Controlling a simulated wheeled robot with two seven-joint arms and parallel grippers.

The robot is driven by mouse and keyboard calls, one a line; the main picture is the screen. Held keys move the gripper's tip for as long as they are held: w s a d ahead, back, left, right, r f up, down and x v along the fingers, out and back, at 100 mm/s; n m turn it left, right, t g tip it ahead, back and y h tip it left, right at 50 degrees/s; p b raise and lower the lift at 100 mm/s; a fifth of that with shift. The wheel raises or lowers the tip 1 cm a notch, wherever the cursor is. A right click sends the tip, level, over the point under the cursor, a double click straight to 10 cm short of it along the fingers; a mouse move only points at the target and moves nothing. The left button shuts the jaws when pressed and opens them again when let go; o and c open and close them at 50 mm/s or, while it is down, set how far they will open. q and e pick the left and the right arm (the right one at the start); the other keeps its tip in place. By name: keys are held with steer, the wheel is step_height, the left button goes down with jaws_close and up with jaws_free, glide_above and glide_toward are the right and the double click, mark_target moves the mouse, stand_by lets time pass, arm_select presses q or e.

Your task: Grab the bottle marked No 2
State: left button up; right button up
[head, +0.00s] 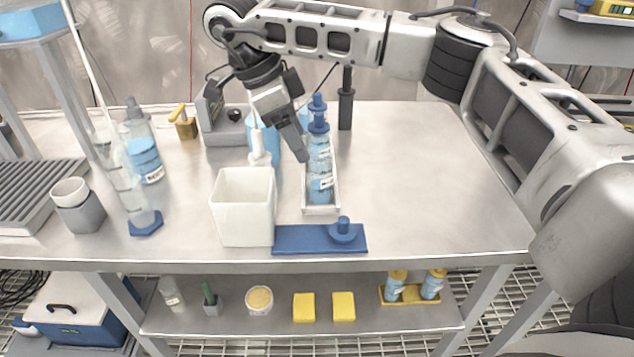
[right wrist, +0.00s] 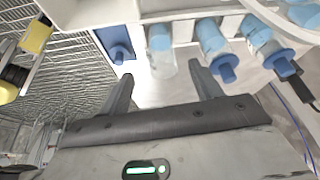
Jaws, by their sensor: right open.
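A white rack (head: 320,208) on the steel bench holds a row of clear bottles with blue liquid and blue caps. The front bottle (head: 320,178) carries a white label too small to read. Another blue-capped bottle (head: 317,103) shows behind it. I cannot tell which bottle is No 2. My right gripper (head: 299,150) reaches down at the left side of the row, its jaws open. In the right wrist view, the open, empty fingers (right wrist: 162,88) point toward the row, with blue-capped bottles (right wrist: 212,42) beyond and right of them. My left gripper is out of view.
A white square container (head: 243,208) stands left of the rack, with a white-necked bottle behind it. A blue plate with a knob (head: 300,240) lies in front. Another blue bottle (head: 145,158) and a tall cylinder stand farther left. The bench's right side is clear.

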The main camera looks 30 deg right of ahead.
mark_target(321, 175)
steer(key=shift+b+x, duration=0.3)
steer(key=shift+x, duration=4.8)
steer(key=shift+d+r, duration=0.1)
steer(key=shift+d, duration=0.1)
steer(key=c, duration=1.1)
